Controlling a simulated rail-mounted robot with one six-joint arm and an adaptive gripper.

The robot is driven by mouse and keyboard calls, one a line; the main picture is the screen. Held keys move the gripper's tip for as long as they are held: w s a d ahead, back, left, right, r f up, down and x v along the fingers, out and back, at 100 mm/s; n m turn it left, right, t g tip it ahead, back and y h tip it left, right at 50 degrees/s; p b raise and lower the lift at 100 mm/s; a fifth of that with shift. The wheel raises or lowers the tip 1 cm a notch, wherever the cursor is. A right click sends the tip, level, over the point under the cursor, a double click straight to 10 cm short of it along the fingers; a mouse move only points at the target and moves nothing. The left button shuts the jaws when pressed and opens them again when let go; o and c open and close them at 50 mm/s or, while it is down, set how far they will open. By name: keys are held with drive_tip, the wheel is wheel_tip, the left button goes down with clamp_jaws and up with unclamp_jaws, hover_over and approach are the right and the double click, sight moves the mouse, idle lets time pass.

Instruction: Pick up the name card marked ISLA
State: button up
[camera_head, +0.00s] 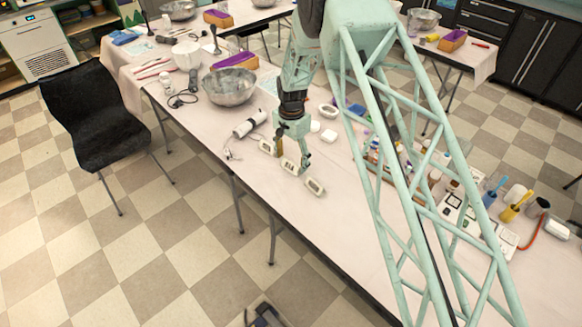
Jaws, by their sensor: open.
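Three small pale pieces stand in a row near the table's front edge and look like name cards: a left one (266,147), a middle one (290,166) and a right one (314,187). Their lettering is too small to read, so I cannot tell which is marked ISLA. My gripper (293,157) points down with its jaws open, just above or at the middle card. It hides part of that card. I cannot tell whether the fingers touch it.
A white cylinder (249,124) and a metal bowl (229,87) lie to the left on the table (345,235). Small white items (329,136) sit behind my gripper. Bottles and brushes (514,205) crowd the right. The front right tabletop is clear. A black chair (92,115) stands at left.

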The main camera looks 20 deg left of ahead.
drive_tip(key=shift+f, duration=0.95)
drive_tip(key=c, duration=0.7)
